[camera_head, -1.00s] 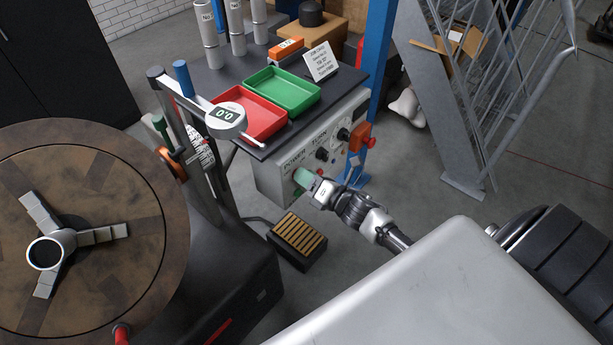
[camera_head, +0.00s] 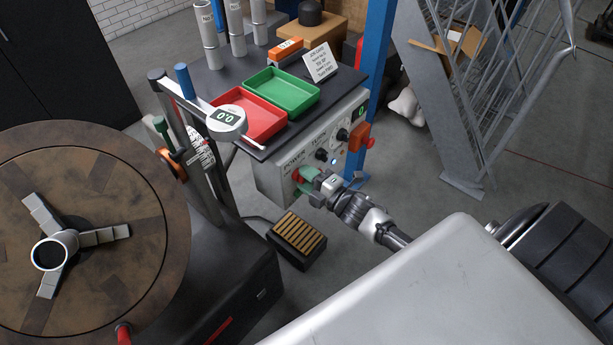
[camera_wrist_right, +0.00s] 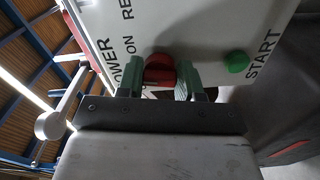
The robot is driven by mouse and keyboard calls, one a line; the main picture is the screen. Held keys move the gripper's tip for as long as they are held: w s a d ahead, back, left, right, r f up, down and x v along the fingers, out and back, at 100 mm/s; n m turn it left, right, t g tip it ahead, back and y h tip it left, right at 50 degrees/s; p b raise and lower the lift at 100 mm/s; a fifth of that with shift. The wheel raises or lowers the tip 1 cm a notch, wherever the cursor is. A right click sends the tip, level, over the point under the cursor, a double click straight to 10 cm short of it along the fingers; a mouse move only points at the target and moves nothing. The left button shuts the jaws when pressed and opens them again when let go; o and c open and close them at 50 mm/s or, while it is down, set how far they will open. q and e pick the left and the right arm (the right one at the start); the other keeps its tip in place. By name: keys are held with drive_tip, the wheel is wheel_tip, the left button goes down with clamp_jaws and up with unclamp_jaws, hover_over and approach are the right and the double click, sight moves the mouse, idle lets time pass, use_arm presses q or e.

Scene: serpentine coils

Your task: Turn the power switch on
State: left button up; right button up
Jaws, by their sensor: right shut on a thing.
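The power switch (camera_wrist_right: 159,69) is a red knob on the light grey control panel (camera_wrist_right: 210,35), beside the lettering "POWER" and "ON". In the head view the red switch (camera_head: 297,176) shows partly behind my gripper. My right gripper (camera_head: 308,177) is at the panel's front. In the right wrist view the green fingertips (camera_wrist_right: 160,78) are on either side of the red knob, shut on it. My left gripper is not in view.
A green START button (camera_wrist_right: 237,62) is close to the right finger. An orange-red part (camera_head: 361,137) juts from the cabinet's right side. A foot pedal (camera_head: 298,238) lies on the floor. Red (camera_head: 262,141) and green (camera_head: 316,92) trays stand on the cabinet top.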

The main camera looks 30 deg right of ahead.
drive_tip(key=m+p, duration=0.1)
drive_tip(key=m, duration=0.5)
drive_tip(key=shift+f, duration=0.15)
drive_tip(key=shift+a+m, duration=0.1)
drive_tip(key=shift+m, duration=0.3)
drive_tip(key=o, duration=0.9)
drive_tip(key=shift+o, duration=0.2)
drive_tip(key=b+v, duration=0.1)
drive_tip(key=v, duration=1)
drive_tip(key=shift+w, duration=0.1)
